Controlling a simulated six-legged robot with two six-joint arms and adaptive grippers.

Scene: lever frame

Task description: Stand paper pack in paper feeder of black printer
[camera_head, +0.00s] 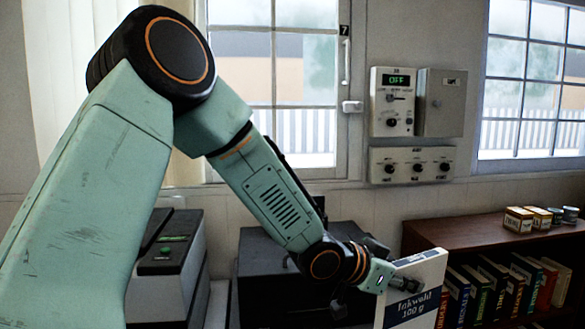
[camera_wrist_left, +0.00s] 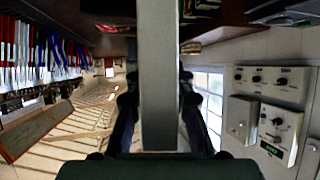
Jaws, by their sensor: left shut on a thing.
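My left gripper (camera_head: 402,283) is shut on the paper pack (camera_head: 425,272), a white block with a dark blue label band reading "Inkwald 100 g". The pack is held upright and slightly tilted, at the lower right of the head view. In the left wrist view the pack (camera_wrist_left: 160,60) shows edge-on as a pale grey strip between the two fingers (camera_wrist_left: 159,110). The black printer (camera_head: 262,262) seems to be the dark box behind my left forearm, left of the pack. My arm covers part of it, and its feeder cannot be made out. My right gripper is not in view.
A grey machine with a dark top (camera_head: 168,255) stands left of the black box. A brown bookshelf (camera_head: 470,225) with books and several small tins stands at the right, close behind the pack. Control boxes (camera_head: 392,102) hang on the wall between two windows.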

